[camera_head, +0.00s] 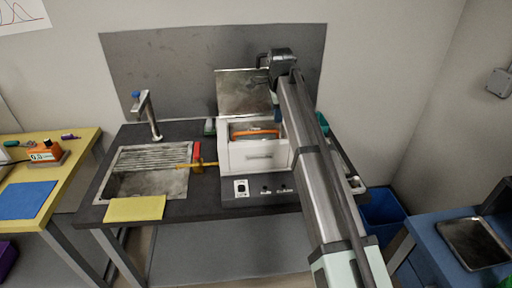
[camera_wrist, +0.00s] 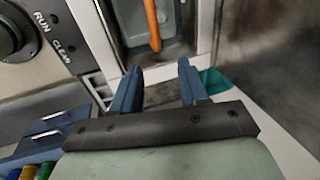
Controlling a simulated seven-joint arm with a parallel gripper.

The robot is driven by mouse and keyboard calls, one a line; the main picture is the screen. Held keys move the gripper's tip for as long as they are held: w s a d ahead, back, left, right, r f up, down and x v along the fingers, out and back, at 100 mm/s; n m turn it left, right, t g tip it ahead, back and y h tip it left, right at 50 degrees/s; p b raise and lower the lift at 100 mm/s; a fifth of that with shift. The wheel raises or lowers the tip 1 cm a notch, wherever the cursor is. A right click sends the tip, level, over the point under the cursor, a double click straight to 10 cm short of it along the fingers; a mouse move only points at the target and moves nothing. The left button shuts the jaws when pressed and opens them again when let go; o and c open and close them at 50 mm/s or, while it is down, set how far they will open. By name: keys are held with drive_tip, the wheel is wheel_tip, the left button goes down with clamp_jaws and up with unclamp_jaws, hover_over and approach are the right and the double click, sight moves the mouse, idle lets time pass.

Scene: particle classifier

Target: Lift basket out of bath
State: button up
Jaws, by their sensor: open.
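The white bath (camera_head: 229,158) stands on the dark counter with its lid (camera_head: 243,92) raised at the back. The basket (camera_head: 238,127) sits inside the bath, its orange handle (camera_head: 262,133) spanning the opening. In the wrist view the orange handle (camera_wrist: 152,25) lies beyond my fingertips, at the top of the picture. My gripper (camera_wrist: 157,72) is open with its blue fingers apart and nothing between them. In the head view my arm hides the bath's right side, and my gripper (camera_head: 278,115) is near its right edge. The handle is outside the finger gap.
A control panel with a knob (camera_wrist: 12,35) shows in the wrist view. Left of the bath are a red and yellow tool (camera_head: 197,160), a sink (camera_head: 145,183) with a tap (camera_head: 148,115), and a yellow cloth (camera_head: 135,208). A teal object (camera_head: 322,123) lies to the right.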

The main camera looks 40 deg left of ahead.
approach(257, 133)
drive_tip(key=r, duration=0.2)
drive_tip(key=shift+g, duration=0.4)
drive_tip(key=x, duration=0.8)
drive_tip(key=shift+w+f, duration=0.2)
drive_tip(key=shift+w, duration=0.1)
drive_tip(key=shift+a+x, duration=0.2)
drive_tip(key=shift+x, duration=2.65)
drive_tip(key=shift+c, duration=0.3)
clamp_jaws()
